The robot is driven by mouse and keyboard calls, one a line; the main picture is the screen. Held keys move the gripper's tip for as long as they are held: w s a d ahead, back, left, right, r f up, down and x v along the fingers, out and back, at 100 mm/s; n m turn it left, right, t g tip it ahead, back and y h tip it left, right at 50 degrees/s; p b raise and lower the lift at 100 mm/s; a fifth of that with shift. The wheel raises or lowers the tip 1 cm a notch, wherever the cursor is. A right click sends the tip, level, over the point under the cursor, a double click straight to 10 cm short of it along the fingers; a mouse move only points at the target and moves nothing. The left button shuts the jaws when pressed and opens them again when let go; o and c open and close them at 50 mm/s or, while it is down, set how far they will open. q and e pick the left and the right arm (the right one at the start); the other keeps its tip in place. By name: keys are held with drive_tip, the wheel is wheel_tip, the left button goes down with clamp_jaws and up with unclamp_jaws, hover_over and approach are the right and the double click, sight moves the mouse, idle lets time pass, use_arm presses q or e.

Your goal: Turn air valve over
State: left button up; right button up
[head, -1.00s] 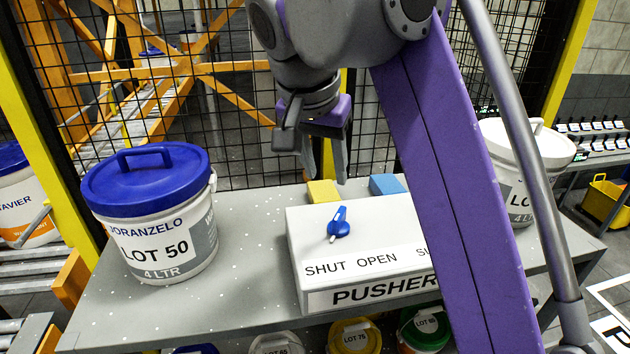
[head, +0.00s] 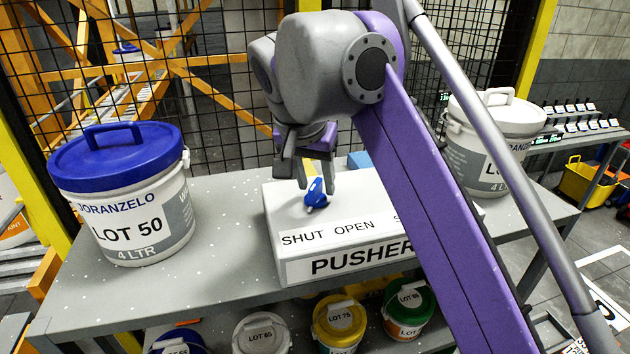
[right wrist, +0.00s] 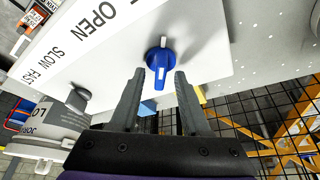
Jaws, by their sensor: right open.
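The air valve is a blue knob (head: 316,194) on top of a pale box (head: 350,262) marked PUSHER, with the words SHUT, OPEN and a partly hidden third word along its front. The knob's white tip points to the lower left, toward SHUT. My right gripper (head: 317,181) is open and points down at the knob. In the right wrist view, the knob (right wrist: 160,60) stands at the fingertips of my gripper (right wrist: 160,76), its near end between them, with a visible gap on each side. My left gripper is not in view.
A white pail with blue lid (head: 122,190) stands left on the grey table (head: 215,225); a white-lidded pail (head: 495,125) stands right. Yellow and blue blocks (head: 358,160) lie behind the box. Several pails (head: 338,322) stand below. Mesh fencing is behind. My arm hides the box's right part.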

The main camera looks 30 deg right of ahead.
clamp_jaws()
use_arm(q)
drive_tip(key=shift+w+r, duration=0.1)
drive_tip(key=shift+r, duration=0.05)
use_arm(e)
drive_tip(key=shift+r+n, duration=0.1)
drive_tip(key=shift+n, duration=0.2)
drive_tip(key=n+t+y+p, duration=0.1)
drive_tip(key=n+p, duration=0.1)
drive_tip(key=n, duration=0.2)
drive_tip(key=shift+d+r, duration=0.1)
drive_tip(key=n+y+p, duration=0.1)
drive_tip(key=n+y, duration=0.1)
drive_tip(key=n, duration=0.2)
drive_tip(key=shift+n+t+p, duration=0.3)
drive_tip(key=shift+n+y+p, duration=0.35)
drive_tip(key=shift+n+y, duration=0.25)
drive_tip(key=shift+n, duration=0.6)
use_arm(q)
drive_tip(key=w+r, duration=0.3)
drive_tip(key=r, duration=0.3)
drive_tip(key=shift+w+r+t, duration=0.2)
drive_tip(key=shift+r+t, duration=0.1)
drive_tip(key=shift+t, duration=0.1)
use_arm(e)
drive_tip(key=shift+n+y, duration=0.4)
drive_tip(key=shift+n, duration=0.8)
